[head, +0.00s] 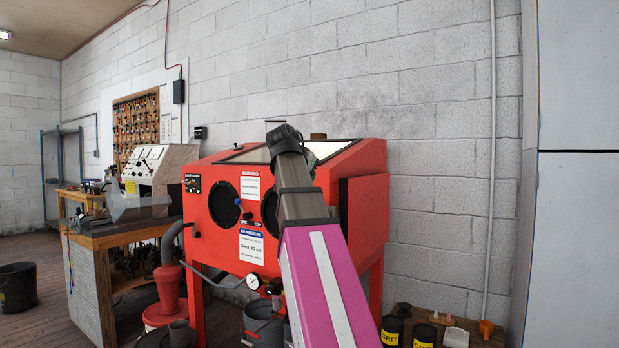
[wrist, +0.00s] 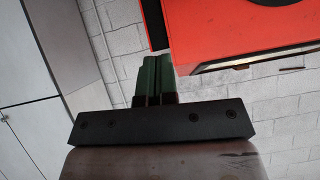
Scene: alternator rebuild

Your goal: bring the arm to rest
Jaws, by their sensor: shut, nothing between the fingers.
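My arm rises in front of the red blasting cabinet (head: 225,200) in the head view, its pink and grey links hiding part of the cabinet front. The fingertips cannot be made out in that view. In the wrist view my gripper (wrist: 156,80) shows green fingers side by side above a dark bar. The fingers are shut with nothing between them. The cabinet's red body (wrist: 235,30) shows at the upper right of the wrist view, and I cannot tell how far it is from the fingers.
A wooden workbench (head: 125,238) with a test machine (head: 155,170) stands left of the cabinet. Grit tins (head: 391,331) and small bottles sit at the lower right. A grey cabinet (head: 578,230) is at the far right. A dark bucket (head: 17,287) stands on the left floor.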

